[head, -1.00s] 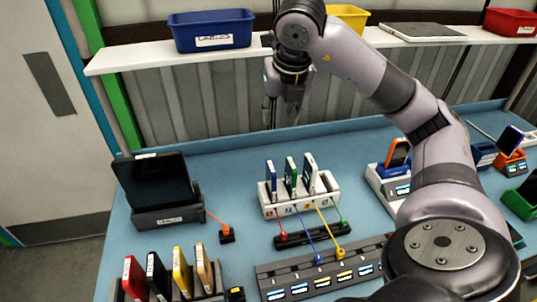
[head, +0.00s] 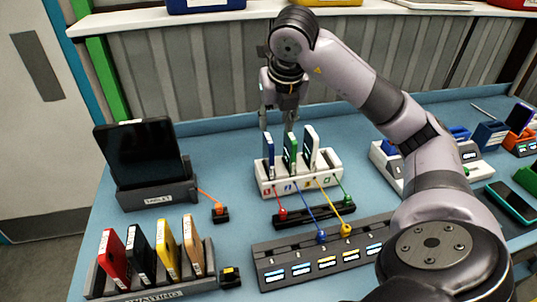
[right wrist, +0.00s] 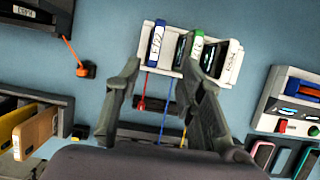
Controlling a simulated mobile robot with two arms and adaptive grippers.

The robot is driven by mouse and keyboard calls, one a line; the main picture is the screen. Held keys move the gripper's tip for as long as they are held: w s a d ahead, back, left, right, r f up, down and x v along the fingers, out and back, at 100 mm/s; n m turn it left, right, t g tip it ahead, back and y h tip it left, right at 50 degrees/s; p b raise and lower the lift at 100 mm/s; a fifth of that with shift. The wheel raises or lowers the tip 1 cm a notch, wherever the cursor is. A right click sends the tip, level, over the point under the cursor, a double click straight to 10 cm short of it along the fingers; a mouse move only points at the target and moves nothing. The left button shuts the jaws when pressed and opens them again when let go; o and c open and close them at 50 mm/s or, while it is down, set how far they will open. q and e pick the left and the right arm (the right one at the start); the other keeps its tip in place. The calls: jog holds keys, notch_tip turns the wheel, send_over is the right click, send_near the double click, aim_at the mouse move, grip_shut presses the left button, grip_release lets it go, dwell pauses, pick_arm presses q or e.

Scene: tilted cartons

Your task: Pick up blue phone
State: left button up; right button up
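The blue phone (head: 268,151) stands upright in the left slot of a white charging rack (head: 300,184), with a green-edged phone (head: 290,152) and a white one (head: 310,147) to its right. In the right wrist view the blue phone (right wrist: 155,40) shows its blue edge with a white label. My right gripper (head: 277,120) hangs just above and behind the phones in the head view. My left gripper is out of view.
A tablet (head: 140,155) stands in a dark dock at left. A waiting rack (head: 150,291) holds red, black, yellow and tan phones in front. A dark strip (head: 318,266) with small displays lies before the white rack, joined by coloured cables. More docks (head: 525,148) stand at right.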

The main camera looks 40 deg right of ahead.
aim_at(271, 139)
jog(key=x, duration=0.8)
jog(key=shift+w+f, duration=0.1)
jog(key=shift+f, duration=0.25)
jog(key=shift+w+f+p, duration=0.3)
jog(key=shift+f+p, duration=0.1)
jog(key=shift+f, duration=0.1)
jog(key=p+x, duration=0.1)
jog(key=x, duration=0.3)
jog(key=shift+w+f, duration=0.15)
jog(key=shift+c, duration=0.2)
grip_shut()
